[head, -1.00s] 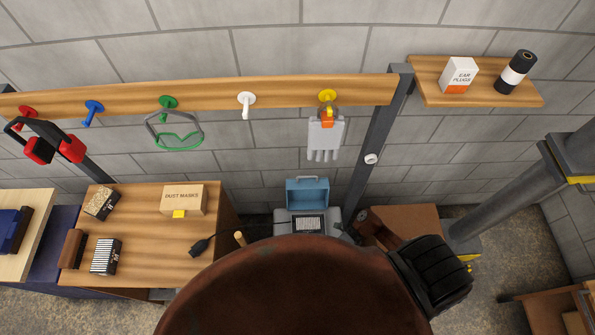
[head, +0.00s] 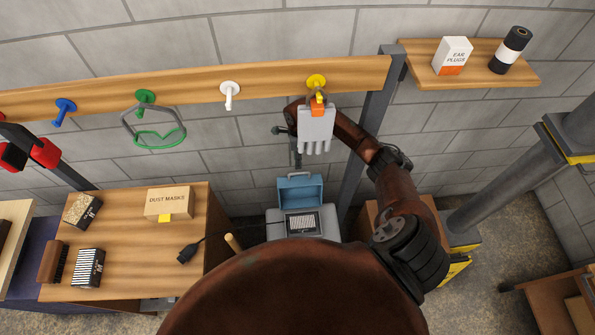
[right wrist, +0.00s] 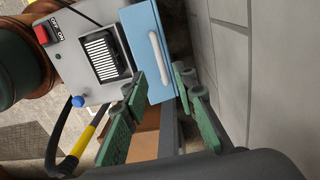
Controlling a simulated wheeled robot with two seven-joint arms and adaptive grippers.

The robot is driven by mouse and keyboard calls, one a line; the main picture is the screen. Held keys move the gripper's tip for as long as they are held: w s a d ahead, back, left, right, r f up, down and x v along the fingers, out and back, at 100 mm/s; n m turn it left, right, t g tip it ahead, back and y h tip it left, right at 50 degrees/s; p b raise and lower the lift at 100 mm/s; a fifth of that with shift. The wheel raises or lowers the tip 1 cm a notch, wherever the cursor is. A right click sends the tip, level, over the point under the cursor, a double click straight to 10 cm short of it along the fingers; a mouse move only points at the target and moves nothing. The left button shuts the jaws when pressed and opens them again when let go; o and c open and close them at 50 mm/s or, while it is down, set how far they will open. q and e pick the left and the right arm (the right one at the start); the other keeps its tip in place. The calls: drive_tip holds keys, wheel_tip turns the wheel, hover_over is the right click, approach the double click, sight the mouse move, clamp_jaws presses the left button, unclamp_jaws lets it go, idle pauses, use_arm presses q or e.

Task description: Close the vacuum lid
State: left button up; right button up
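My right gripper (head: 297,156) points down above the lid, partly hidden by hanging gloves. Its green-padded fingers (right wrist: 162,84) are apart, near the lid's edge, with nothing gripped. My left gripper is not in view.
Grey gloves (head: 316,130) hang from a yellow peg in front of my right forearm. A dark post (head: 372,130) stands beside that arm. A workbench (head: 130,245) with a dust masks box (head: 168,203) is left of the vacuum. A shelf (head: 475,70) is at upper right.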

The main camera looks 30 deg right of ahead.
sight(298, 173)
drive_tip(key=f+b, duration=0.1)
drive_tip(key=f, duration=0.1)
drive_tip(key=f+b, duration=0.1)
drive_tip(key=f, duration=0.2)
drive_tip(key=f+b, duration=0.1)
drive_tip(key=f, duration=0.1)
drive_tip(key=shift+s+a+f+b, duration=0.1)
drive_tip(key=shift+s+f+b, duration=0.15)
drive_tip(key=shift+b, duration=0.05)
drive_tip(key=shift+c, duration=0.4)
clamp_jaws()
